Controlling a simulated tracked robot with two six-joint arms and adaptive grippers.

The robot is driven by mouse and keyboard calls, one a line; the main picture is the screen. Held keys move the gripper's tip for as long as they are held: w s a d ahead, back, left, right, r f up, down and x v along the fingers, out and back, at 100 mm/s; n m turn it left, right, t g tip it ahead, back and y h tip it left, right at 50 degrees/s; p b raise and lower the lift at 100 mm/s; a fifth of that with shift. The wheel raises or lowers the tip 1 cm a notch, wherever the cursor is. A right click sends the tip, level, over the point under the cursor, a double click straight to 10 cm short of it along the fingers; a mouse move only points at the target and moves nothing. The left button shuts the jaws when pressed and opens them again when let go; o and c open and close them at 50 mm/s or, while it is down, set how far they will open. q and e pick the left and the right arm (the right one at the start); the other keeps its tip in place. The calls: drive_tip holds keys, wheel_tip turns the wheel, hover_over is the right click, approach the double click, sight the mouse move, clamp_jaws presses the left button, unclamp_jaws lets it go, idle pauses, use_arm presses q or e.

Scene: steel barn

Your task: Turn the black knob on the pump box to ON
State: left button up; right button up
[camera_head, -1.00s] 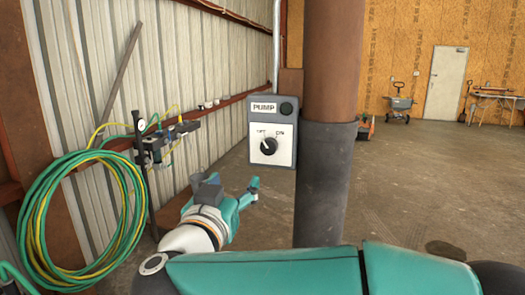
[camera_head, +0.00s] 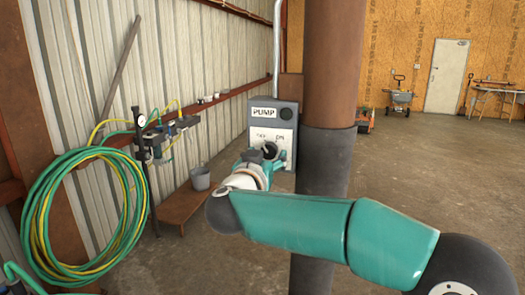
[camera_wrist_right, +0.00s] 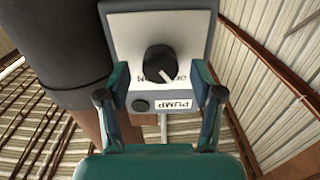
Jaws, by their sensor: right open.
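The grey pump box (camera_head: 263,103), with a PUMP label and white dial plate (camera_head: 285,135), is mounted at the brown column. In the right wrist view the box (camera_wrist_right: 209,40) appears upside down. Its round black knob (camera_wrist_right: 158,63) has a white pointer mark towards the OFF lettering, which is partly covered. My right gripper (camera_wrist_right: 160,80) is open, with one teal finger on each side of the knob and gaps between. In the head view my right gripper (camera_head: 270,157) is in front of the box's lower part, hiding most of the knob. My left gripper is not in view.
The thick column (camera_head: 332,85) stands right beside the box. A coiled green and yellow hose (camera_head: 35,215) hangs at the left wall. A grey bucket (camera_head: 200,180) sits on a low brown platform (camera_head: 178,208). Open floor lies to the right.

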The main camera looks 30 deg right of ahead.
drive_tip(key=shift+x, duration=0.8)
drive_tip(key=shift+c, duration=0.2)
